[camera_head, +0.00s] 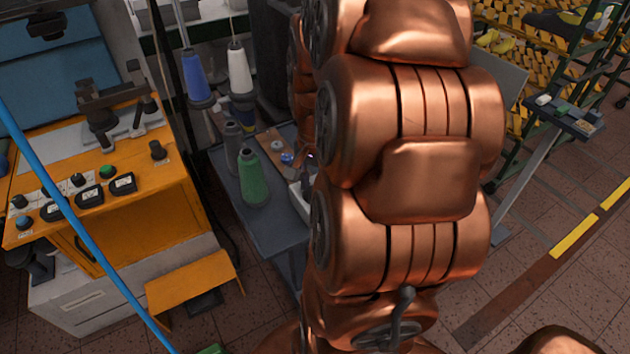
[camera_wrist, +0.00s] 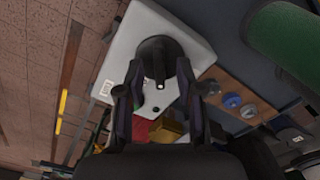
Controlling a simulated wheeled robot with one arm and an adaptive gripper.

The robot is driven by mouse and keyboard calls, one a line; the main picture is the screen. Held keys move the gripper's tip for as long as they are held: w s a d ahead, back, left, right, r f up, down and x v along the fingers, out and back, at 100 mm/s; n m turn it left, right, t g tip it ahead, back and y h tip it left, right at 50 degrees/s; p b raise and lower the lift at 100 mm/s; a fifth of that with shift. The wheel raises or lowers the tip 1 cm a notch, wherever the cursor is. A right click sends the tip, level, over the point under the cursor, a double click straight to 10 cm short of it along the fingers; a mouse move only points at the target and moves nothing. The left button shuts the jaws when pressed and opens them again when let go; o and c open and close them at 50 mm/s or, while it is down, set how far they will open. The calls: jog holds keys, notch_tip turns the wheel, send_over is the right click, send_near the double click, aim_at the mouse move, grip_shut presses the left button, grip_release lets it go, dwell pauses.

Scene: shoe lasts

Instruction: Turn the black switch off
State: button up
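The orange machine (camera_head: 150,215) stands at the left in the head view. Its sloped panel carries several dark knobs, among them a black one at the right (camera_head: 157,151) and a smaller one further left (camera_head: 78,180). I cannot tell which is the black switch, or its setting. My gripper (camera_wrist: 157,92) shows in the wrist view with its two dark fingers apart and nothing clearly held. Beyond the fingers are a white object (camera_wrist: 125,45) and a rounded black part (camera_wrist: 160,62). In the head view my arm hides the gripper.
A grey table (camera_head: 265,228) beside the machine holds a green cone (camera_head: 252,180) and a small wooden board. Blue (camera_head: 194,75) and white (camera_head: 239,70) cones stand behind. A blue pole (camera_head: 75,235) crosses the left front. Shelving stands at the right; floor there is open.

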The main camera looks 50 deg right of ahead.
jog(key=shift+f, duration=0.35)
grip_shut()
